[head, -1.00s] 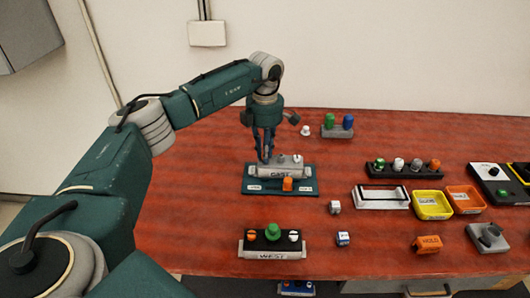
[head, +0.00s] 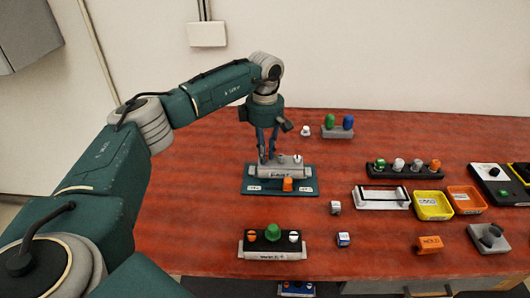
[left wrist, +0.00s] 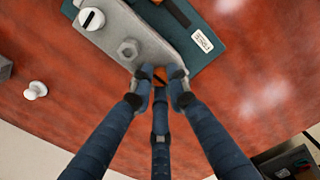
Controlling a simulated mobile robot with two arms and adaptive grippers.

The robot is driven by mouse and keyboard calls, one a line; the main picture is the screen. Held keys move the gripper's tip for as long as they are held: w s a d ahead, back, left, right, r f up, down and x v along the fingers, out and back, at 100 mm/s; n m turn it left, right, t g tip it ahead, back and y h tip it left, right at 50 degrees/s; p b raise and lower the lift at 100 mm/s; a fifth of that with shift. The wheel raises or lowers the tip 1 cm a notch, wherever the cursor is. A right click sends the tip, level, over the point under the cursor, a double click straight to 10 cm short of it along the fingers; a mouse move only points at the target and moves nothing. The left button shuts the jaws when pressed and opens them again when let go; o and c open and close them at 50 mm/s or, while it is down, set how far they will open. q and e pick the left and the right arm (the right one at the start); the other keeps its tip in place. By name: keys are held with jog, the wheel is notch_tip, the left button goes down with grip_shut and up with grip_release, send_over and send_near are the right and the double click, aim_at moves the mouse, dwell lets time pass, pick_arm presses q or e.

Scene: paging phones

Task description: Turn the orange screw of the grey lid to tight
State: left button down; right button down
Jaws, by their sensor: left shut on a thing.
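The grey lid (head: 290,172) sits on a box on a dark teal mat (head: 252,182) near the middle of the table. In the left wrist view the lid (left wrist: 155,45) carries a white slotted screw (left wrist: 91,19), a hex bolt (left wrist: 128,49) and the orange screw (left wrist: 160,75) at its near end. My left gripper (head: 267,157) points down at the lid's left end. In the left wrist view its fingertips (left wrist: 160,80) are shut on the orange screw from both sides. In the head view the fingers hide that screw. My right gripper is out of view.
An orange block (head: 288,185) stands on the mat in front of the lid. A box with a green knob (head: 272,232) is nearer. A rack of knobs (head: 404,170), a yellow tray (head: 433,218) and an orange tray (head: 481,209) stand right. Bare table lies left of the mat.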

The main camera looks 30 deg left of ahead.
pick_arm(q)
jog(key=c, duration=1.9)
grip_release()
jog(key=shift+c, duration=0.2)
jog(key=shift+r, duration=0.1)
notch_tip(320, 180, up, 12)
